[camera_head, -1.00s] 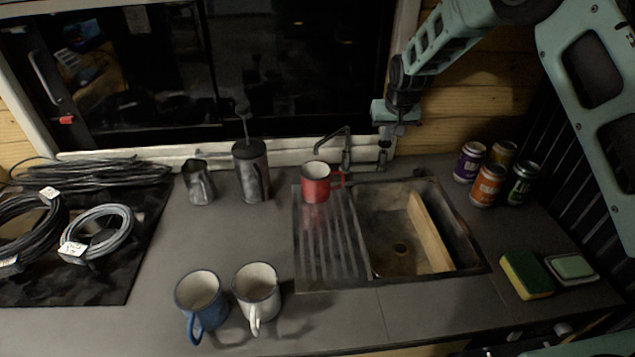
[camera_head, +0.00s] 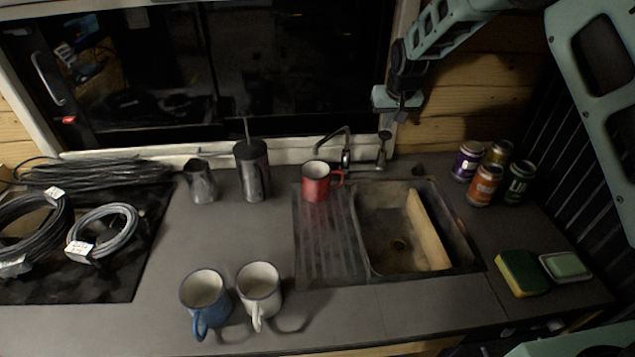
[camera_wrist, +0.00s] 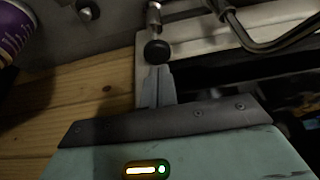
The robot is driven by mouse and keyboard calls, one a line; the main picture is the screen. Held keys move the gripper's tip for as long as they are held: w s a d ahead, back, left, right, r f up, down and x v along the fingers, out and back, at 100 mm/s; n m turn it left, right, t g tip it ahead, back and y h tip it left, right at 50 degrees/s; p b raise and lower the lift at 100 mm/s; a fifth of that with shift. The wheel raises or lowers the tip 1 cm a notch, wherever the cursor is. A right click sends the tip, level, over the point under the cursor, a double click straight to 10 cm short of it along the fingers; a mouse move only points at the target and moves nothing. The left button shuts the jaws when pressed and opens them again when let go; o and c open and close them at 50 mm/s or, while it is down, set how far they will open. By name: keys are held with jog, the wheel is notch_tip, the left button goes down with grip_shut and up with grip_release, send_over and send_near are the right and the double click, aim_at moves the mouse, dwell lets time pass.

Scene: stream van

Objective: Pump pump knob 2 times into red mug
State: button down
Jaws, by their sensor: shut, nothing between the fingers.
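The red mug (camera_head: 316,184) stands upright on the ribbed drainboard left of the sink, its handle to the right. The bent spout (camera_head: 331,137) ends just above the mug's rim in the picture. The dark round pump knob (camera_head: 385,135) stands on a short metal stem right of the spout, behind the sink. It also shows in the wrist view (camera_wrist: 157,51), just beyond my fingertips. My gripper (camera_head: 403,117) is shut and empty, above and to the right of the knob in the head view. Its closed fingers show in the wrist view (camera_wrist: 158,72). No clear contact with the knob shows.
A sink (camera_head: 398,240) lies in front of the pump. Several cans (camera_head: 485,185) stand to its right, with a sponge (camera_head: 521,272) nearer. A dark canister (camera_head: 252,172) and a pitcher (camera_head: 201,182) stand left. Blue (camera_head: 203,293) and white (camera_head: 259,286) mugs stand in front.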

notch_tip(320, 180, up, 6)
jog(key=p, duration=0.3)
dwell(0.6)
jog(key=s+a+r+n+g+y+b, duration=0.1)
jog(key=s+a, duration=0.4)
jog(key=s, duration=0.4)
jog(key=s+a+r+n+g+b, duration=0.15)
jog(key=s+a, duration=0.25)
jog(key=s, duration=0.5)
jog(key=s+a+n+g+y+b, duration=0.1)
jog(key=s+a+n, duration=0.1)
jog(key=s+a, duration=0.5)
jog(key=s+d+f+n+b, duration=0.1)
jog(key=s+d, duration=0.1)
jog(key=s, duration=0.9)
jog(key=s+d+f+n+g+h+b, duration=0.1)
jog(key=s+d+n, duration=0.1)
jog(key=s, duration=1)
jog(key=shift+s+d+f, duration=0.15)
jog(key=shift+d+f, duration=0.15)
jog(key=shift+d, duration=0.2)
